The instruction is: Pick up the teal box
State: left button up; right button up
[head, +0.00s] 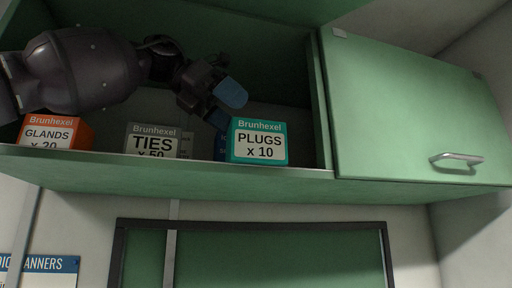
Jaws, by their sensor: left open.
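The teal box (258,141), labelled Brunhexel PLUGS x 10, stands upright at the front right of the open green overhead shelf. My left gripper (226,106) reaches in from the left, above and just left of the teal box. Its jaws are open, with blue fingertips close to the box's top left corner. I cannot tell whether a fingertip touches the box. The gripper holds nothing that I can see. My right gripper is not in view.
An orange GLANDS box (50,131) and a grey TIES box (152,140) stand to the left on the same shelf (180,170). A shelf side wall (319,100) is right of the teal box. A closed green cabinet door (410,110) with a metal handle (457,159) adjoins it.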

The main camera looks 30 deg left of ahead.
aim_at(251, 129)
pick_arm(q)
jog(key=shift+x, duration=2.75)
jog(key=shift+s+f, duration=0.15)
jog(key=shift+s, duration=0.1)
jog(key=shift+c, duration=0.5)
jog(key=c, duration=0.9)
